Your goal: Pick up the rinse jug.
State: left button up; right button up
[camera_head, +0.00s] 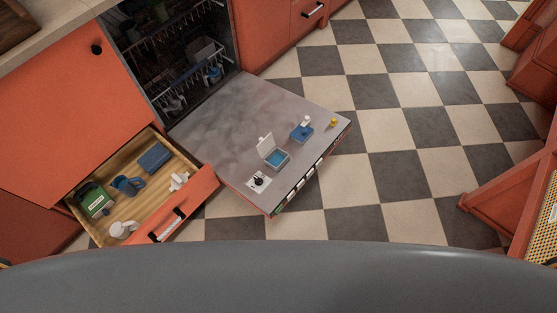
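A green container with a white label (94,201), which looks like the rinse jug, lies in the left part of the open wooden drawer (187,163). Its dark top points toward the back of the drawer. No gripper touches it. A blue mug-like item (127,185) is just to its right, and a white rounded item (122,229) is in front of it. Neither of my grippers is in view.
The dishwasher door (222,121) is folded down, bearing an open blue-and-white box (273,153), a small blue item (302,132) and a yellow one (333,122). A blue block (155,158) shares the drawer. The checkered floor (400,175) is clear right of the door.

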aim_at(122, 183)
jog(key=u, duration=1.7)
jog(key=j, duration=0.25)
jog(key=i+j, duration=0.1)
jog(key=j, duration=0.15)
jog(key=i+j+z, duration=0.1)
jog(key=j+z, duration=0.9)
